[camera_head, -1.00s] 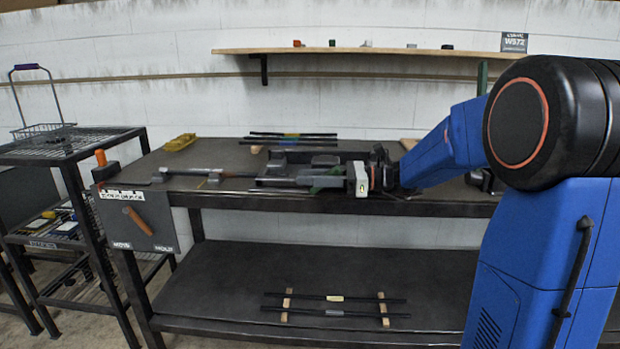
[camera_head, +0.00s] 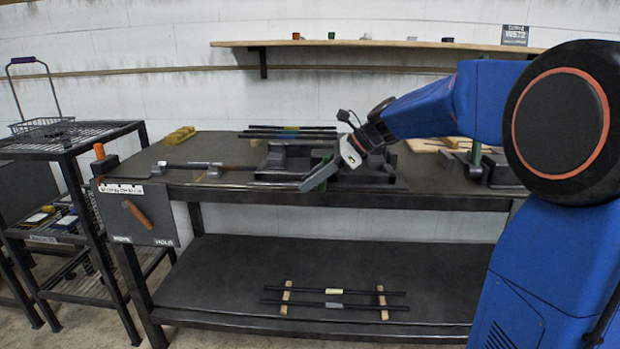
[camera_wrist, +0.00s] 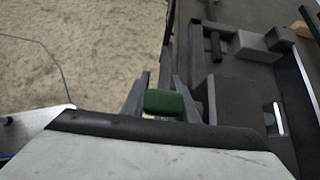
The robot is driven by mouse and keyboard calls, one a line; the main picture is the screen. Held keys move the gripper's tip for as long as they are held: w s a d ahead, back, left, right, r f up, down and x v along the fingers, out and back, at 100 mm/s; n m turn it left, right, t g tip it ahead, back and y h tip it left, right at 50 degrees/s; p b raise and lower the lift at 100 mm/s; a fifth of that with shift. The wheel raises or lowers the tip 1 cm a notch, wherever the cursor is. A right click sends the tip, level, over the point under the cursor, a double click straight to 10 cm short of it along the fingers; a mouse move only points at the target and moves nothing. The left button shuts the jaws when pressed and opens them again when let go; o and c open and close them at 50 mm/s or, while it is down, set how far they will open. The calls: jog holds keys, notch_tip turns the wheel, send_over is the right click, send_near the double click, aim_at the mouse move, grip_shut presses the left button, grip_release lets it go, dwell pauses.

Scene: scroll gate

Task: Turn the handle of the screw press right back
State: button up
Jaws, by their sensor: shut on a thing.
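The screw press is a dark, blocky fixture (camera_head: 284,163) on the bench top, with a long bar running to its left. Its green handle (camera_wrist: 165,102) lies between the two fingers of my gripper (camera_wrist: 163,100) in the wrist view. In the head view my gripper (camera_head: 318,176) reaches down and left over the press's front right part, shut on the green handle (camera_head: 323,165). Grey press parts (camera_wrist: 236,92) show to the right of the fingers in the wrist view. My gripper hides some of the handle's crank.
A second fixture with a green upright (camera_head: 476,152) stands at the bench's right. A yellow block (camera_head: 180,135) and bars on rests (camera_head: 290,131) lie at the back. An orange-handled panel (camera_head: 137,214) hangs at the front left. Floor shows beyond the bench edge in the wrist view.

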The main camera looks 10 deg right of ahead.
jog(key=shift+d+f+h, duration=0.1)
jog(key=shift+f+h, duration=0.05)
jog(key=shift+h, duration=0.45)
jog(key=o, duration=1.1)
jog(key=shift+c, duration=0.2)
jog(key=v, duration=1.7)
jog(key=shift+w+r, duration=0.2)
jog(key=shift+r, duration=0.05)
jog(key=shift+s, duration=0.1)
